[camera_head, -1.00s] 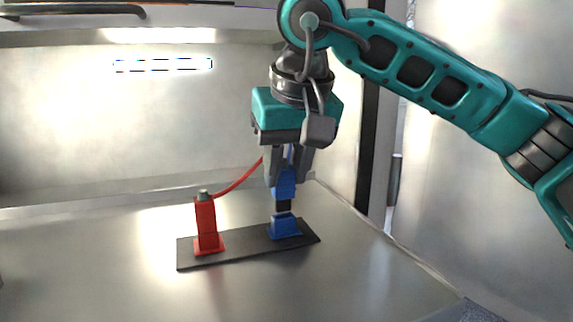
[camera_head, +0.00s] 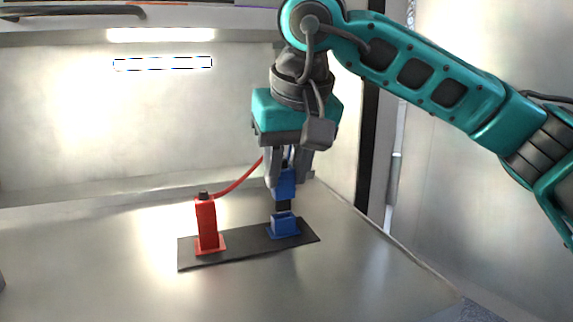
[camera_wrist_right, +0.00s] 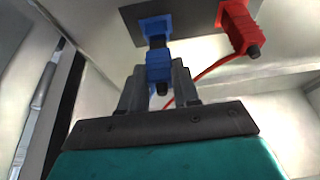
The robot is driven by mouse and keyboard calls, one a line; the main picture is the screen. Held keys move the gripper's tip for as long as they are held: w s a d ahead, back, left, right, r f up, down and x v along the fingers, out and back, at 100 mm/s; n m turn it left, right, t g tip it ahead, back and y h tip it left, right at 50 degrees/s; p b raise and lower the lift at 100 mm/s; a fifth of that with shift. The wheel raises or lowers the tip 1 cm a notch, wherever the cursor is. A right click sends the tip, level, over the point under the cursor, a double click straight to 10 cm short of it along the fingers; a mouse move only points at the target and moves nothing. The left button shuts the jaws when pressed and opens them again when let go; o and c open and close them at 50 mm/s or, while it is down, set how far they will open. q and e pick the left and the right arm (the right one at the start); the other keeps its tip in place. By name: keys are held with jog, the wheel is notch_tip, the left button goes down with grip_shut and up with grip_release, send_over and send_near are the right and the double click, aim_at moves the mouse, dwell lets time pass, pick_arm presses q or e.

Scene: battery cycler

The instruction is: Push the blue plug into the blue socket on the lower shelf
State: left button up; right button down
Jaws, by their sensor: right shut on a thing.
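The blue plug (camera_head: 284,184) is upright between the fingers of my right gripper (camera_head: 287,172), which is shut on it. Its black lower end (camera_head: 283,206) points down at the blue socket (camera_head: 284,227) on the dark base plate (camera_head: 250,247). The blue body of the plug stands apart from the socket, with the black end between them. In the right wrist view the plug (camera_wrist_right: 159,68) lines up with the socket (camera_wrist_right: 155,27). I cannot tell how far the black end reaches into the socket. My left gripper is not in view.
A red plug in a red socket (camera_head: 207,226) stands on the plate to the left, with a red cable (camera_head: 240,181) running up behind my gripper. The metal shelf (camera_head: 110,270) is clear around the plate. A dark upright frame post (camera_head: 368,150) stands at the right.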

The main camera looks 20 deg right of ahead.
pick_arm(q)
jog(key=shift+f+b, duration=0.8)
pick_arm(e)
jog(key=shift+f, duration=1.5)
dwell(0.7)
jog(key=c, duration=0.7)
grip_release()
jog(key=shift+c, duration=0.2)
jog(key=shift+r, duration=0.3)
pick_arm(q)
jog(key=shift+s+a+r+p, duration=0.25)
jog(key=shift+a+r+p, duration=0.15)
jog(key=shift+p, duration=0.65)
pick_arm(e)
jog(key=v, duration=1.2)
jog(key=shift+s, duration=0.15)
